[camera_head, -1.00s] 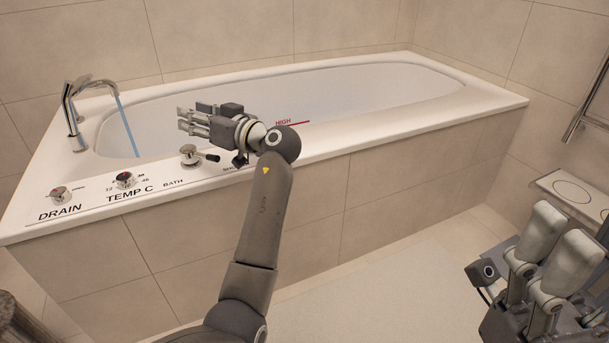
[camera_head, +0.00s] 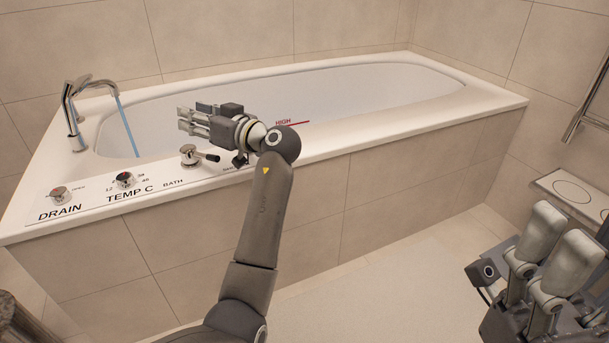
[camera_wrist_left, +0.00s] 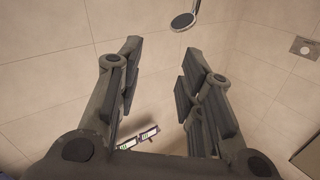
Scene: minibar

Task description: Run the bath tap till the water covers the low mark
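The bath tap (camera_head: 78,112) stands at the left end of the white bathtub (camera_head: 480,103). A thin blue stream of water (camera_head: 126,125) runs from its spout into the tub. The lever (camera_head: 191,156) marked BATH is on the front rim, with its handle pointing right. A red line marked HIGH (camera_head: 292,124) shows on the tub's inside wall. No low mark or water surface can be made out. My left gripper (camera_head: 188,118) is above the front rim, just beyond the lever. In the left wrist view its fingers (camera_wrist_left: 158,85) are apart and empty.
The drain knob (camera_head: 60,195) and temperature knob (camera_head: 124,180) sit on the front left rim. A metal rail (camera_head: 577,118) and a white plate with round buttons (camera_head: 573,192) are at the right wall. A shower head (camera_wrist_left: 183,21) shows in the left wrist view. The floor before the tub is clear.

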